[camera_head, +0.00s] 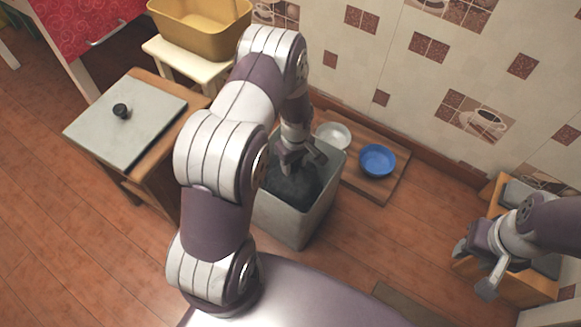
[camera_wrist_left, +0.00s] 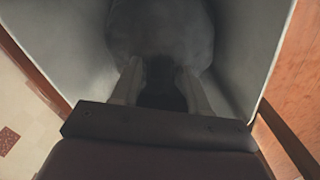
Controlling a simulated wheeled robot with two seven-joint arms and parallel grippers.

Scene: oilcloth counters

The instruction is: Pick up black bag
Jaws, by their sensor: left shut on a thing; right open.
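The black bag (camera_head: 292,186) sits inside a grey bin (camera_head: 297,226) in the middle of the head view. In the left wrist view the bag (camera_wrist_left: 160,32) is a dark rounded mass between the bin's pale walls (camera_wrist_left: 243,40). My left gripper (camera_head: 297,163) reaches down into the bin mouth from above. In the left wrist view its fingers (camera_wrist_left: 162,90) are shut on the dark top of the bag. My right gripper (camera_head: 474,272) is open and empty at the far right, away from the bin.
A board (camera_head: 377,190) behind the bin holds a blue bowl (camera_head: 378,160) and a white bowl (camera_head: 334,135). A grey lid with a black knob (camera_head: 127,119) lies on a wooden stool at left. A yellow tub (camera_head: 200,28) stands behind. A wooden box is under my right gripper.

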